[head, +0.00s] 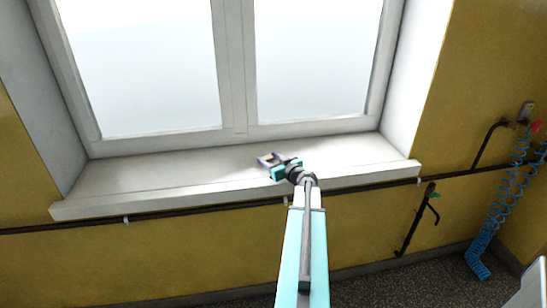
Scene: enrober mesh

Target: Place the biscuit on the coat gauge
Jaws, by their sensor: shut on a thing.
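My gripper (267,158) is above or at the window sill, near its middle, with its fingers pointing left and toward the window. It is shut on a small tan thing between its fingers, which looks like the biscuit (268,158). The fingers hide most of it. I cannot tell how high the gripper is above the sill. I do not see the coat gauge in this view.
The pale window sill (130,185) is bare on both sides of my gripper. The closed window (236,70) stands behind it. A dark pipe (80,225) runs along the yellow wall below. A coiled blue hose (505,190) hangs at right.

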